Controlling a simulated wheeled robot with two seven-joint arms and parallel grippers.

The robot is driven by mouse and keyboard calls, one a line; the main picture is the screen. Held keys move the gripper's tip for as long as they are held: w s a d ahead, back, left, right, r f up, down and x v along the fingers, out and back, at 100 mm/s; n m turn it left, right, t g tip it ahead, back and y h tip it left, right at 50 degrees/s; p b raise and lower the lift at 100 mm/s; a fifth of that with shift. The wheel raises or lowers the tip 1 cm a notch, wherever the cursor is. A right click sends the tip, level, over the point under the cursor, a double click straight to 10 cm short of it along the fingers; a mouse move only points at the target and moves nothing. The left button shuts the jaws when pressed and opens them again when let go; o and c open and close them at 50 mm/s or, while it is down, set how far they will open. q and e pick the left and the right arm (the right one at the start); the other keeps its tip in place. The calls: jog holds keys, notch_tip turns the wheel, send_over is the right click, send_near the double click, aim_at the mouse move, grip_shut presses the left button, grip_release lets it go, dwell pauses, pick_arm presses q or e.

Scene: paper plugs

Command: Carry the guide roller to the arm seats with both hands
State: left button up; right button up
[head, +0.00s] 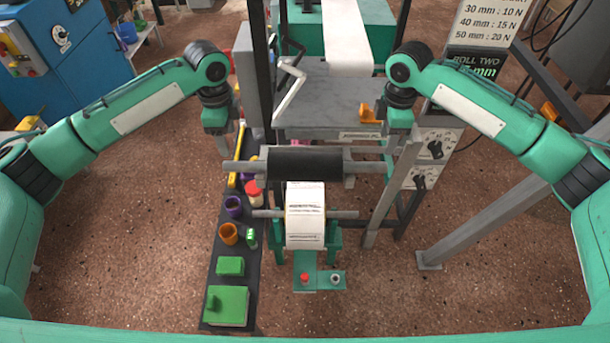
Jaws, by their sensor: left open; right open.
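The guide roller, a black cylinder (305,163) on a grey shaft, lies level across the front of the machine in the head view. My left gripper (216,130) is open, above and slightly left of the shaft's left end. My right gripper (398,128) is open, above the shaft's right end. Both appear apart from the shaft, though their fingertips are hard to make out. I cannot tell which parts are the arm seats. Grey uprights stand near the right shaft end.
A white paper roll (305,215) on its own shaft sits in a green stand just in front. A dark narrow shelf (212,282) with cups and green blocks runs along the left. A grey machine table (330,98) stands behind. Brown floor is free on both sides.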

jog(key=shift+r, duration=0.15)
notch_tip(320, 180, up, 8)
jog(key=p, duration=0.8)
jog(key=shift+o, duration=0.2)
jog(key=shift+o, duration=1.4)
notch_tip(320, 180, up, 7)
jog(key=p, duration=0.8)
